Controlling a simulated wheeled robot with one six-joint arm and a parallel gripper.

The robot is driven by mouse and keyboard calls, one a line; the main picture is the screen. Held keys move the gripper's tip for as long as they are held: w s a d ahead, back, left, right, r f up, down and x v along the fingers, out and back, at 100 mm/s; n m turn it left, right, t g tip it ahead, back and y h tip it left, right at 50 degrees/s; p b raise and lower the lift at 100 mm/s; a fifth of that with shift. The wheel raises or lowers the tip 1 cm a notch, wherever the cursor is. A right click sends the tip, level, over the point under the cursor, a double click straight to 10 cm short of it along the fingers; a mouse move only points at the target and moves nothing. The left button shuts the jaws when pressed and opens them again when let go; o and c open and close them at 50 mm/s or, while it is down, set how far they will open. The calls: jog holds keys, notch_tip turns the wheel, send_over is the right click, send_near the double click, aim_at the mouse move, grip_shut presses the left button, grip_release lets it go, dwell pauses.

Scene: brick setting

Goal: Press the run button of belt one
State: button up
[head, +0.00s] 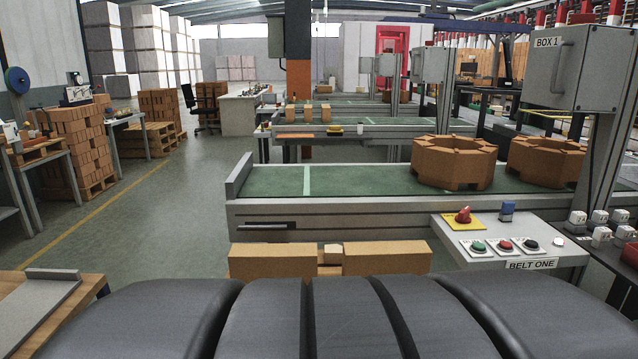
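The control panel labelled BELT ONE (532,265) stands at the right, in front of a green conveyor belt (370,181). On it are a green button (478,246), a red button (504,245) and a black button (531,244) in a row. Their small labels are too small to read. A red mushroom knob (463,215) on a yellow plate and a blue switch (507,211) sit behind them. My gripper is not in view.
Octagonal brick-coloured stacks (454,162) rest on the belt's right part. A grey BOX 1 cabinet (577,68) stands above. Long tan blocks (272,262) lie before the belt. A table (50,305) is at the lower left. The floor (165,225) on the left is clear.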

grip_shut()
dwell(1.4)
